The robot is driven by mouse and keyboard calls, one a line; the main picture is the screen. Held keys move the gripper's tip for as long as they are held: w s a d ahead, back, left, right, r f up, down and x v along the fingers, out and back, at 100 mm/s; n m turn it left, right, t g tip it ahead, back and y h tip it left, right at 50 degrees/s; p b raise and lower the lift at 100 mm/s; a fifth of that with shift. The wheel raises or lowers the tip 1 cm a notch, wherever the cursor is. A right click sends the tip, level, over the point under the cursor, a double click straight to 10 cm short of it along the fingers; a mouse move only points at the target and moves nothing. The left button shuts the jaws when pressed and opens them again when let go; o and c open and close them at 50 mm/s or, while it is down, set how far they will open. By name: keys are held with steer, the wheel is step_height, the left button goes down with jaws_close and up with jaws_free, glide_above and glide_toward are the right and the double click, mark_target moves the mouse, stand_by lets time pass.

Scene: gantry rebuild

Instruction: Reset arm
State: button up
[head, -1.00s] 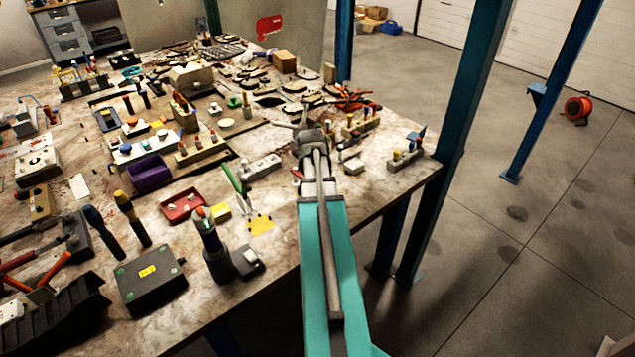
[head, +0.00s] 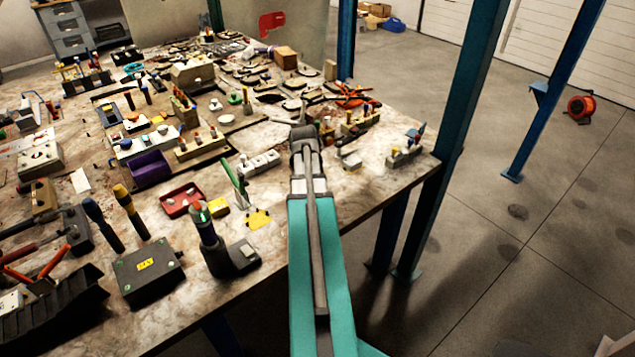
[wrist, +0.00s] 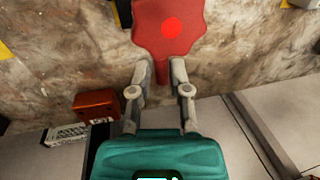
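My gripper (head: 301,116) is at the end of my teal arm, over the right part of the workbench (head: 265,295). In the wrist view, its two grey fingers (wrist: 161,65) are apart. A red, lobed piece with a brighter red disc (wrist: 170,28) shows at and beyond the fingertips. Its narrow lower part lies between the fingers, with gaps at both sides. I cannot tell what it is or how far off it is. Nothing is seen held. In the head view the wrist hides most of the fingers.
The bench is crowded with tools and trays, among them a purple bin (head: 149,168), a red tray (head: 182,200) and a dark box (head: 147,272). Orange-handled tools (head: 355,95) lie beyond my gripper. A blue post (head: 462,130) stands at the bench's right; open floor lies beyond.

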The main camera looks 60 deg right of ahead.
steer(key=o, duration=0.4)
steer(key=shift+a, duration=0.15)
steer(key=shift+s, duration=0.1)
steer(key=shift+r, duration=0.15)
